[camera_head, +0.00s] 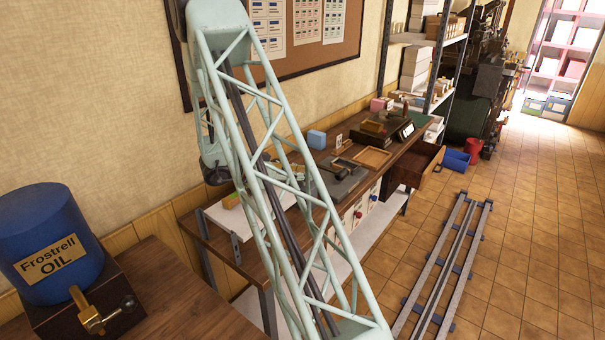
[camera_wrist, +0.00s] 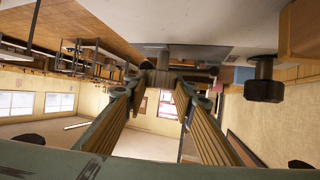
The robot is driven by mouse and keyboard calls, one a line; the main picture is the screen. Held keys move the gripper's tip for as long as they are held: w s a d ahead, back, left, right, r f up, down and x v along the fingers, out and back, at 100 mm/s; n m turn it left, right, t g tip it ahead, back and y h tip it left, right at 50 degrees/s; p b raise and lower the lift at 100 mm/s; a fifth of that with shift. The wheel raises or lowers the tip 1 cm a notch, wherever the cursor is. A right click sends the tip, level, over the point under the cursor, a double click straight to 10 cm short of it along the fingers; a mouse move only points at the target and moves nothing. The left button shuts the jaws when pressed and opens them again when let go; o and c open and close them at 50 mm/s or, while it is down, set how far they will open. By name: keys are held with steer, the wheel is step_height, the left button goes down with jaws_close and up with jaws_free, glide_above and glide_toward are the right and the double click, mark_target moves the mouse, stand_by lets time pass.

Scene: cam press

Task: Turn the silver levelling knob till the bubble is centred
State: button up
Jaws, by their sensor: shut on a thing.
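My gripper (camera_wrist: 163,92) shows in the wrist view, its two ribbed fingers reaching up the picture from the bottom. The fingertips are closed on a small grey piece, seemingly the silver levelling knob (camera_wrist: 162,75), just at the edge of a pale grey plate (camera_wrist: 205,25). The knob is small and partly hidden between the tips. In the head view my lattice arm covers the gripper and the knob. A pale plate (camera_head: 275,209) lies on the bench there, with a yellowish block (camera_head: 231,200) on it. I cannot make out the bubble in either view.
A black knob (camera_wrist: 264,82) stands out from the plate to the right of my fingers, near a wooden block (camera_wrist: 303,30). The bench carries a wooden tray (camera_head: 372,158) and a blue box (camera_head: 316,139). A drawer (camera_head: 417,165) stands open. A blue oil drum (camera_head: 45,240) is front left.

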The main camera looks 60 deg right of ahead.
steer(key=shift+r, duration=0.1)
steer(key=o, duration=0.9)
steer(key=shift+d, duration=0.1)
steer(key=shift+a, duration=0.2)
steer(key=shift+v, duration=5.85)
steer(key=shift+r, duration=0.1)
